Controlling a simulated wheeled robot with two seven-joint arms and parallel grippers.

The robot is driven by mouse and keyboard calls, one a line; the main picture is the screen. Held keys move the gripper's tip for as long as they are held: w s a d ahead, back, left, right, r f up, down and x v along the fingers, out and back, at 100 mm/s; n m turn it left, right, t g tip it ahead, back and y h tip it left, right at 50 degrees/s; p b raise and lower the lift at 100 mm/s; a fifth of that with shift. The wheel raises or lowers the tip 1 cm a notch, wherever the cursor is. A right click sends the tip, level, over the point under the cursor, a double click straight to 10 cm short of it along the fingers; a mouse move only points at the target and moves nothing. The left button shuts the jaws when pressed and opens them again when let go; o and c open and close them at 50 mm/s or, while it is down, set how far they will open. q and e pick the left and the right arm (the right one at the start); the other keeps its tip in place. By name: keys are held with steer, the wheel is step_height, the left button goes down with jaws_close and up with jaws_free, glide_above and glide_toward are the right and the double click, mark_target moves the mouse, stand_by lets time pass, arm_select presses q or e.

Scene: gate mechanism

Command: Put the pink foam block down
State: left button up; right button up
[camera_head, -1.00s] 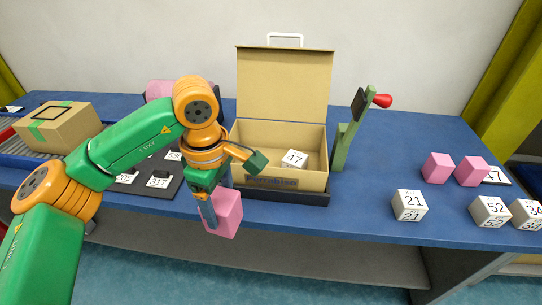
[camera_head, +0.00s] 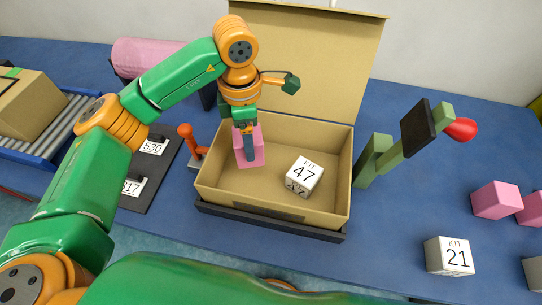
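The pink foam block (camera_head: 257,158) is at the left side of the open cardboard box (camera_head: 245,204), inside its walls as seen from above. My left gripper (camera_head: 248,150) points down and is shut on the block. I cannot tell whether the block's underside touches the box floor. A white cube marked KIT 47 (camera_head: 304,175) lies in the box, to the right of the block and apart from it. My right gripper is not in view.
The box lid (camera_head: 320,60) stands open at the back. A green post with a black panel (camera_head: 420,128) and red tip stands right of the box. A KIT 21 cube (camera_head: 449,256) and pink blocks (camera_head: 495,200) lie further right. An orange-red lever (camera_head: 190,138) stands left.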

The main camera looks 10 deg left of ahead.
arm_select(q)
steer(key=f, duration=0.1)
steer(key=s+f+p, duration=0.1)
steer(key=shift+s+f, duration=0.1)
steer(key=shift+f, duration=0.25)
step_height(320, 180, down, 4)
steer(key=shift+r+p, duration=0.25)
steer(key=shift+p, duration=0.05)
steer(key=shift+w+f, duration=0.35)
steer(key=shift+f, duration=0.05)
steer(key=shift+s, duration=0.1)
steer(key=o, duration=0.9)
steer(key=shift+f+b, duration=0.1)
steer(key=shift+b, duration=0.25)
steer(key=o, duration=0.3)
steer(key=shift+o, duration=0.2)
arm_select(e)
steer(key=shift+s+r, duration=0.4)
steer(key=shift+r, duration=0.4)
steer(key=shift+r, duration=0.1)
